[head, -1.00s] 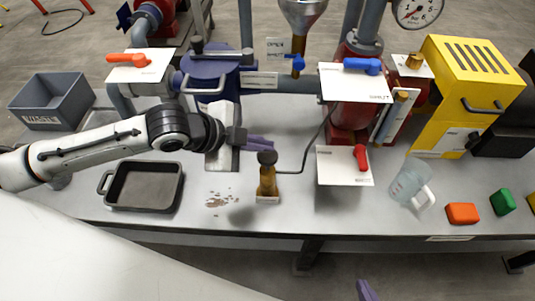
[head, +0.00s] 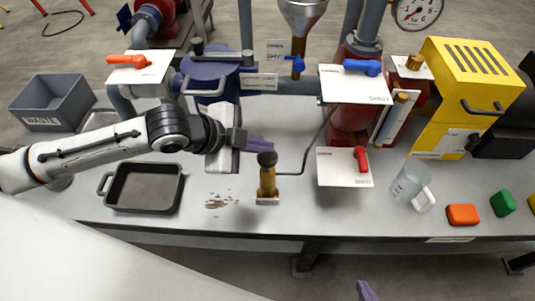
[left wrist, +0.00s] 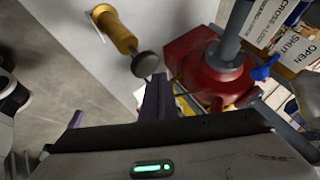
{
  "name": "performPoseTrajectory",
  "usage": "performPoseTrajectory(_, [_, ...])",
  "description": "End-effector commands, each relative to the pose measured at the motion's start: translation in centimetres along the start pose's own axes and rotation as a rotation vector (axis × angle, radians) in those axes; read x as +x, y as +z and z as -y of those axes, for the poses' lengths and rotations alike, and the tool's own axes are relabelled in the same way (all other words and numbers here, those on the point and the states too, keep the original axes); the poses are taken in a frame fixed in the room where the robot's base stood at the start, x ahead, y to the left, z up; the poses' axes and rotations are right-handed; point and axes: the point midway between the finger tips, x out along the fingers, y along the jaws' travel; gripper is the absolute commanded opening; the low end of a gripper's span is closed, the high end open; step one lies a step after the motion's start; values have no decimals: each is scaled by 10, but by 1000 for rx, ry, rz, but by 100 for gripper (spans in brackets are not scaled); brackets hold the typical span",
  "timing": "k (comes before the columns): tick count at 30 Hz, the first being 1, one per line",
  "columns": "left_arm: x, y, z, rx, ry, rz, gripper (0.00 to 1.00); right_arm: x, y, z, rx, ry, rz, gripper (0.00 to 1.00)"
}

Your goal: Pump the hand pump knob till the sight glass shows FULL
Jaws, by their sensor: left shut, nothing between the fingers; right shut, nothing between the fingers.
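The hand pump is a brass cylinder (head: 267,183) on the bench with a dark round knob (head: 267,159) on top. The pump body (left wrist: 118,34) and knob (left wrist: 145,64) also show in the left wrist view. My left gripper (head: 262,145) is shut and empty, its purple fingers just behind and above the knob. In the left wrist view the fingers (left wrist: 157,95) are close beside the knob; contact cannot be told. The likely sight glass (head: 392,118), a narrow strip under a brass cap, is too small to read. My right gripper (head: 366,291) is shut at the bottom edge.
A red vessel (head: 348,125) with blue and red valve handles stands right of the pump. A dark tray (head: 143,188) and brown flakes (head: 221,200) lie left. A clear jug (head: 410,183) and orange block (head: 463,214) are right. A thin pipe runs from the pump.

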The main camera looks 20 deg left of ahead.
Motion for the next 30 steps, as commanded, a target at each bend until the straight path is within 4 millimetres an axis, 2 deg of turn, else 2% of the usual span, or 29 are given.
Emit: performPoseTrajectory(30, [5,4,-4,-1,1,1,0,-2,-2,0,0,0,1,0])
